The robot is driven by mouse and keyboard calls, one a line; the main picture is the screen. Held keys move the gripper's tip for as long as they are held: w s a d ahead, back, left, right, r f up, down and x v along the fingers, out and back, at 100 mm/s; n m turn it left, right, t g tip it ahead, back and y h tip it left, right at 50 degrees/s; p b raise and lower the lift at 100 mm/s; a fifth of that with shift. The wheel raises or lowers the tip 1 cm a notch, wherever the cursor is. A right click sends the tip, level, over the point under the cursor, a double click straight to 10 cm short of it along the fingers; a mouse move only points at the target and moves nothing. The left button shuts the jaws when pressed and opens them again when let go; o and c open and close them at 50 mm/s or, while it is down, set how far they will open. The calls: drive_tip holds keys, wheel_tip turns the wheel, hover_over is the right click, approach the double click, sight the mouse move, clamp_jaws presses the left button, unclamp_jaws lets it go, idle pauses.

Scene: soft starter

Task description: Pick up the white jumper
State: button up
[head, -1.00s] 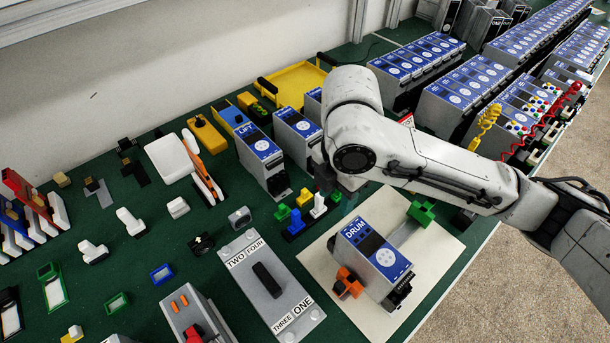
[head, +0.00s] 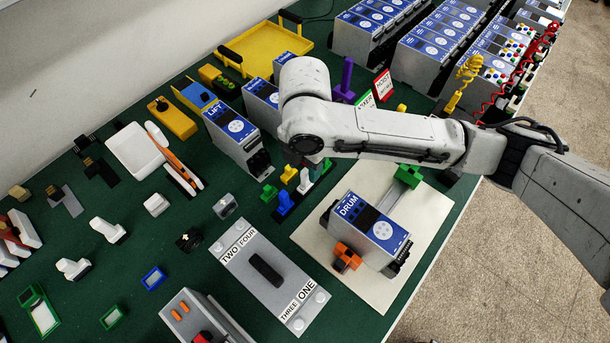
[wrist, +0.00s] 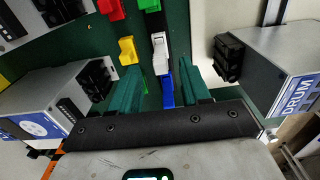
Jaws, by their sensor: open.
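The white jumper (head: 304,181) is a small upright piece in a row of coloured jumpers on the green board, left of the DRUM unit. In the wrist view the white jumper (wrist: 160,48) lies ahead between my two green fingertips, just beyond a blue jumper (wrist: 167,91). My gripper (wrist: 157,65) is open and empty, its fingers on either side of this row. In the head view my gripper (head: 318,167) hangs just right of the white jumper, under my arm. I cannot tell its exact height above the board.
Yellow (head: 289,174), blue (head: 284,203) and green (head: 268,193) jumpers stand close by. The LIFT unit (head: 232,128) is on the left, and the DRUM unit (head: 370,230) on a cream plate (head: 335,205) on the right. A grey switch block (head: 265,275) lies in front.

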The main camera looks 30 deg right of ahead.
sight(306, 171)
drive_tip(key=shift+f, duration=1.75)
clamp_jaws()
